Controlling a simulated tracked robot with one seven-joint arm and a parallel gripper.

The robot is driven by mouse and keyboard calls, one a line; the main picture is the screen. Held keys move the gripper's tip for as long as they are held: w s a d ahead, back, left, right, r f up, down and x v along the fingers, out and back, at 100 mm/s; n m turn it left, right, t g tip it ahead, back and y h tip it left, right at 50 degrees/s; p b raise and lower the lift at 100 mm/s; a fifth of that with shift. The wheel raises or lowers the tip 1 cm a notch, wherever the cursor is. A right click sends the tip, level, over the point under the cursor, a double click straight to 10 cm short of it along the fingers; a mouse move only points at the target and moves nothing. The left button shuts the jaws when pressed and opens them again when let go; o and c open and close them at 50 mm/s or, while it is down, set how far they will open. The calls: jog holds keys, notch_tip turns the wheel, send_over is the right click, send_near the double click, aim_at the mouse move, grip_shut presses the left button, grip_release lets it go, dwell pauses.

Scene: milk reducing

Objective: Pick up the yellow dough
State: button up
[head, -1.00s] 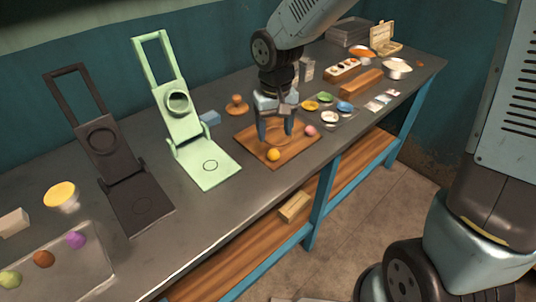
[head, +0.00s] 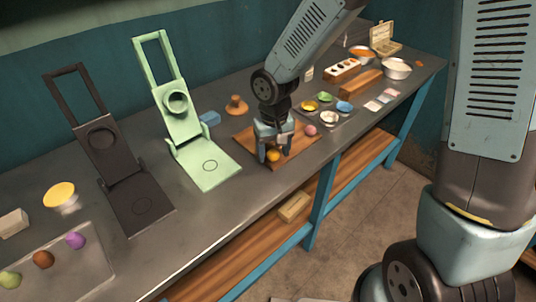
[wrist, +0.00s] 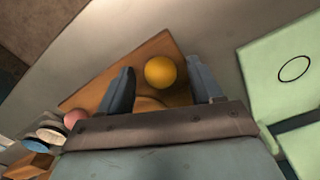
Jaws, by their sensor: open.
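The yellow dough (head: 273,156) is a small ball on the wooden board (head: 299,145), near its front corner. In the wrist view the yellow dough (wrist: 160,72) lies between and a little beyond the fingertips, with room on both sides. My gripper (head: 273,154) is open, low over the board at the dough; it also shows in the wrist view (wrist: 163,82). I see no contact with the ball. A pink dough ball (head: 311,130) lies on the same board to the right, and in the wrist view (wrist: 75,118) it is left of the fingers.
The green press (head: 207,163) stands open left of the board, with a dark press (head: 140,205) farther left. A wooden stamp (head: 236,105) and blue block (head: 210,118) stand behind. Small coloured dishes (head: 328,117) are to the right. The table's front edge is close to the board.

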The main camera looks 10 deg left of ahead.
jog(key=shift+c, duration=0.3)
jog(key=c, duration=1)
jog(key=shift+c, duration=0.2)
